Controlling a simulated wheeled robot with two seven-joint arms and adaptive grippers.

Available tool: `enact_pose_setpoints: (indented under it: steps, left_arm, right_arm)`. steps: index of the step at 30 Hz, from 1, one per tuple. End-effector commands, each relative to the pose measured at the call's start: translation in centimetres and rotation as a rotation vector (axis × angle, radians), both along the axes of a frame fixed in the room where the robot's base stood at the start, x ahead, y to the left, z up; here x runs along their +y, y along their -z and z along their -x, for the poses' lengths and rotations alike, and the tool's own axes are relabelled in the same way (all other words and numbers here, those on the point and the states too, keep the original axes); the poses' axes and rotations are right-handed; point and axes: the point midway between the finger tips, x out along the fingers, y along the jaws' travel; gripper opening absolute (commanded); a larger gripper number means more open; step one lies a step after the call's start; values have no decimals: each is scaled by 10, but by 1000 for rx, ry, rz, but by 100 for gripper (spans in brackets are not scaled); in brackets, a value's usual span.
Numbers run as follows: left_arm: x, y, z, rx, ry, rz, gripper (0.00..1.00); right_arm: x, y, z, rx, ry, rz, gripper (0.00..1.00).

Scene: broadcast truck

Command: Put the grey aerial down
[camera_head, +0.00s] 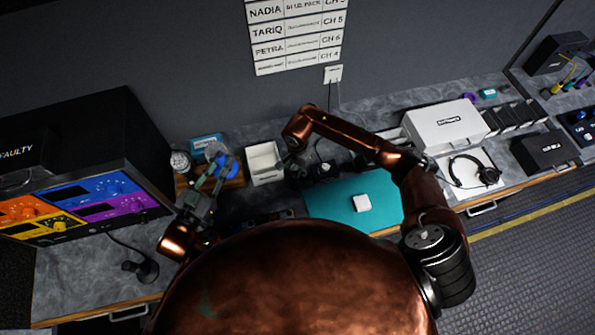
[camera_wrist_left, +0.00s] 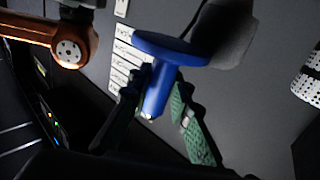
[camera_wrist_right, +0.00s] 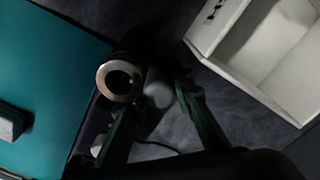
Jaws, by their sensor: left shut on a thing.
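My left gripper (camera_head: 212,176) is raised at the left of the desk. It is shut on the stem of a blue flanged piece (camera_wrist_left: 160,85), which also shows in the head view (camera_head: 229,165). A grey rounded shape (camera_wrist_left: 226,35) shows just beyond its blue disc; I cannot tell whether the two are joined or whether this is the grey aerial. My right gripper (camera_wrist_right: 155,100) has its fingers apart above the desk, beside the white open box (camera_head: 264,162). A grey rounded end (camera_wrist_right: 158,88) and a copper-rimmed ring (camera_wrist_right: 120,81) show between or below those fingers.
A teal mat (camera_head: 330,200) with a small white block (camera_head: 362,203) lies at the centre. A rack with coloured panels (camera_head: 80,205) stands at the left. A mesh-headed microphone (camera_head: 180,161) is near my left gripper. A white case (camera_head: 445,126) and headphones (camera_head: 475,170) are at the right.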

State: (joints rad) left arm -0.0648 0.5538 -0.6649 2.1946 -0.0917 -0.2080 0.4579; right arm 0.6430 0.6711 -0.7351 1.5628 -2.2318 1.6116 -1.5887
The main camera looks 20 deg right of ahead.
Motion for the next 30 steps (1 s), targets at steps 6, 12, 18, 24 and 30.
enact_pose_setpoints:
  steps: [6, 12, 18, 24, 30]
  left_arm:
    - [0, -2, 0, -4, 1, 2, 0]
    - [0, -2, 0, -4, 1, 2, 0]
    - [0, -8, 0, -4, 1, 1, 0]
    - [0, -26, 0, -6, 1, 2, 0]
    - [0, -44, 0, -8, 1, 2, 0]
  right_arm:
    - [0, -1, 0, 0, 0, 0, 37]
    - [0, -1, 0, 0, 0, 0, 39]
    - [0, -5, 0, 0, 1, -1, 39]
    - [-1, -34, -2, -5, -1, 1, 39]
    - [-1, -79, -1, -3, -1, 2, 39]
